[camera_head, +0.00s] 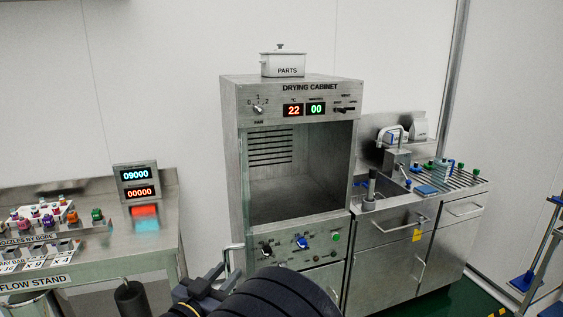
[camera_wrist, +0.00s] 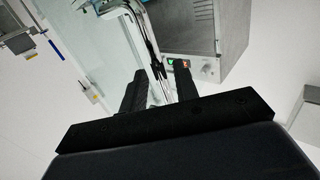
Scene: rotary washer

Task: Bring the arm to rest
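My gripper (camera_wrist: 160,85) shows in the wrist view with its two dark fingers apart and a gap between them. In the head view my dark arm (camera_head: 275,295) rises from the bottom edge, in front of the lower part of the drying cabinet (camera_head: 232,150).
The drying cabinet's chamber is open and looks empty. A white PARTS box (camera_head: 283,65) stands on top. A flow stand (camera_head: 160,250) with coloured nozzles is at left. A steel sink unit (camera_head: 385,265) is at right.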

